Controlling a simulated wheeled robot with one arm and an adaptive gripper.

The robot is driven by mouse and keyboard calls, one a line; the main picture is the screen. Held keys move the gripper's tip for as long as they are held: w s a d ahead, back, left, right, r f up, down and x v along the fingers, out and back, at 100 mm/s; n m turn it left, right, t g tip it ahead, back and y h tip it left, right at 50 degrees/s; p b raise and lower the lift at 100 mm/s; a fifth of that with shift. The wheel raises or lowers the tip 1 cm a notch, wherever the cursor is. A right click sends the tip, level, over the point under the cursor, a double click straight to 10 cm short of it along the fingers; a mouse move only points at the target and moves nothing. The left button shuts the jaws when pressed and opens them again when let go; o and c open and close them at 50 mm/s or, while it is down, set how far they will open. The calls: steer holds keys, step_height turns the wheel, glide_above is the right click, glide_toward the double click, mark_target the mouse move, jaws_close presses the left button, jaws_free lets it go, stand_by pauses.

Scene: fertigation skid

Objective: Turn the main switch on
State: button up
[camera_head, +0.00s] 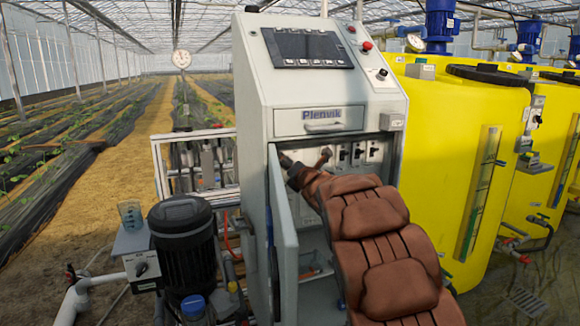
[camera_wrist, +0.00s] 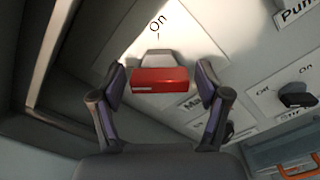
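The main switch (camera_wrist: 159,80) shows in the wrist view as a red handle on a grey body, on a pale panel. A plate marked "On" with a tick is just above it, and a label starting "Ma" is partly hidden to its lower right. My gripper (camera_wrist: 160,88) is open, with one finger on each side of the red handle and a narrow gap at each side. Contact is not clear. In the head view my brown arm reaches into the open cabinet (camera_head: 322,120). The red handle cannot be made out there.
Black rotary switches (camera_head: 343,154) sit right of my arm on the inner panel; one also shows in the wrist view (camera_wrist: 297,96). The cabinet's open door (camera_head: 285,245) stands close left of my arm. A yellow tank (camera_head: 440,150) is at right, a pump motor (camera_head: 184,250) at left.

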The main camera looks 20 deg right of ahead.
steer(key=c, duration=0.9)
steer(key=shift+m, duration=0.4)
steer(key=m+p, duration=0.1)
steer(key=m, duration=0.2)
steer(key=shift+m+p, duration=0.3)
steer(key=shift+m, duration=0.1)
steer(key=m+p, duration=0.2)
steer(key=m, duration=0.2)
steer(key=shift+m, duration=0.3)
steer(key=m+p, duration=0.2)
steer(key=m, duration=0.2)
steer(key=shift+p, duration=0.35)
steer(key=m+p, duration=0.2)
steer(key=m, duration=0.2)
steer(key=shift+f+m, duration=0.15)
steer(key=shift+m, duration=0.15)
